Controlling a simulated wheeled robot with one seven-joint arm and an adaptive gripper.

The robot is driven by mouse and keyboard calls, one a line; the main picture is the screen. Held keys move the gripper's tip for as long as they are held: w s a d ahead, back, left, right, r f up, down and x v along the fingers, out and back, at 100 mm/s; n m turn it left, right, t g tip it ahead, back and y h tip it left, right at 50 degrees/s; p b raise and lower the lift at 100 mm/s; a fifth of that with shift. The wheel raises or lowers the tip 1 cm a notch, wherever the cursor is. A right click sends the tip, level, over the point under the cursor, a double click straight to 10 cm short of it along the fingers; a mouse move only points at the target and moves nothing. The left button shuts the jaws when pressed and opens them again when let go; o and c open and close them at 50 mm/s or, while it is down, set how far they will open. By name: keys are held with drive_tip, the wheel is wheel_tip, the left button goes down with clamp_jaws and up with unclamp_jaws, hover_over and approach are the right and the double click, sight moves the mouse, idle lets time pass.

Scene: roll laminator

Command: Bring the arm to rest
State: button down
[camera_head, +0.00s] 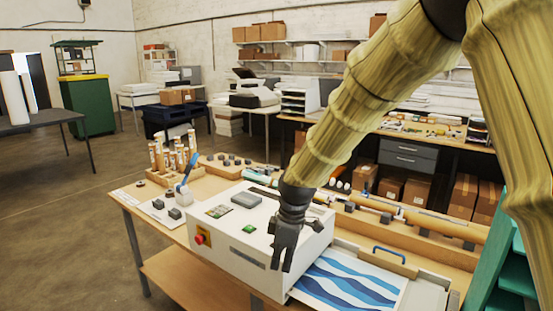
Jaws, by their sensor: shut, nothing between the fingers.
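My gripper (283,252) hangs at the end of my yellowish, ribbed arm, which comes in from the upper right. Its dark fingers point down and are shut with nothing held. It is in front of the white roll laminator (222,258) in the picture, near the machine's right end. I cannot tell whether it touches the machine. The laminator has a red knob on a yellow plate (200,239), a small panel (219,211) and a green button (248,229). A blue-and-white wavy print (352,284) lies flat at its right side.
The laminator stands on a wooden table (125,198). A blue-handled lever (187,172) rises at its left, near a rack of upright rolls (158,158). A blue handle (389,252) is beyond the print. Teal shelving (517,280) stands at the right. Open floor (60,240) lies at the left.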

drive_tip(key=s+d+f+m+b, duration=0.2)
drive_tip(key=s+d+f, duration=0.1)
drive_tip(key=f, duration=0.7)
drive_tip(key=s+d+f+m+b, duration=0.1)
drive_tip(key=s+d+f+m, duration=0.2)
drive_tip(key=f, duration=0.7)
drive_tip(key=s+d+f+m+b, duration=0.2)
drive_tip(key=s+d+f, duration=0.1)
drive_tip(key=f, duration=0.7)
drive_tip(key=s+d+f+m+h+b, duration=0.1)
drive_tip(key=s+d+f+m, duration=0.3)
drive_tip(key=s+f, duration=0.7)
drive_tip(key=s+d+f+m+b, duration=0.4)
drive_tip(key=s+d+f, duration=0.4)
drive_tip(key=s, duration=1)
wheel_tip(320, 180, down, 3)
drive_tip(key=shift+s+d+f+m+h+b, duration=0.15)
drive_tip(key=shift+d+m+h+b, duration=0.25)
drive_tip(key=shift+m, duration=0.4)
